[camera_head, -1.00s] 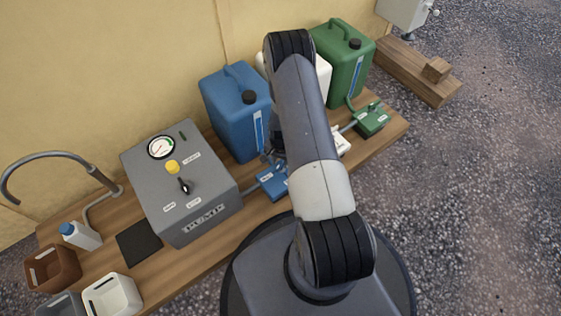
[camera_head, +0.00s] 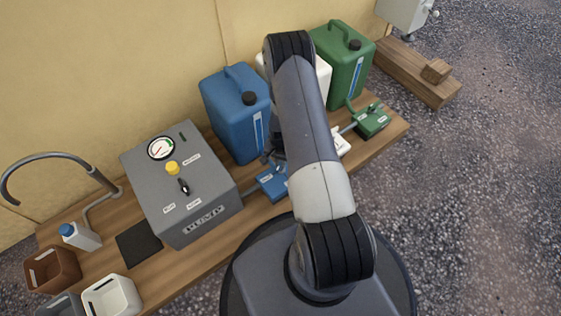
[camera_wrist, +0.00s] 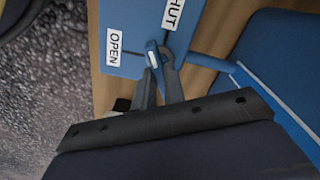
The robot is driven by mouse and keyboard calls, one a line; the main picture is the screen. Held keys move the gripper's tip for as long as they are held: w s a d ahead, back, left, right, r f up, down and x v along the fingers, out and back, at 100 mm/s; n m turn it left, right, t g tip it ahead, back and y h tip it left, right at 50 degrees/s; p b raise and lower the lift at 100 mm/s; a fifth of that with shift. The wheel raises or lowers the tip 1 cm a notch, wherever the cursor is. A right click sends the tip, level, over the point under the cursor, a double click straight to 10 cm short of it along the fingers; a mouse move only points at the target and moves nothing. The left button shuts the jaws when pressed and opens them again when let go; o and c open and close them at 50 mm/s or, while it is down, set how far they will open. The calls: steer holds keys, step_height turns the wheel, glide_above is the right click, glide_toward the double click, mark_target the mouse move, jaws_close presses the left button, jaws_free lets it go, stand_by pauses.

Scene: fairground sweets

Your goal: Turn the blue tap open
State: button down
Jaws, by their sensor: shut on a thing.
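The blue tap's box (camera_head: 272,182) sits on the wooden bench in front of the blue canister; in the head view my arm partly covers it. In the wrist view the blue box (camera_wrist: 136,18) carries an OPEN label and a SHUT label. The tap's small blue handle (camera_wrist: 152,54), with a pale stripe, lies between the two labels. My gripper (camera_wrist: 157,62) is shut on the handle, with one finger on each side. The handle's exact angle is hard to tell.
The blue canister (camera_head: 232,115) stands close behind the tap. The grey pump box (camera_head: 160,205) is to its left. A white tap (camera_head: 342,142) and a green tap (camera_head: 372,122) are to the right. A green canister (camera_head: 343,65) stands at the back right.

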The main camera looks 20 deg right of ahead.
steer(key=shift+n, duration=0.3)
steer(key=n+b, duration=0.2)
steer(key=n, duration=0.2)
steer(key=shift+f+n, duration=0.1)
steer(key=shift+n, duration=0.3)
steer(key=n+b, duration=0.2)
steer(key=n, duration=0.4)
steer(key=shift+w, duration=0.1)
steer(key=shift+n, duration=0.3)
steer(key=c, duration=1.5)
jaws_free()
step_height(320, 180, up, 11)
steer(key=p, duration=0.3)
steer(key=shift+p, duration=0.35)
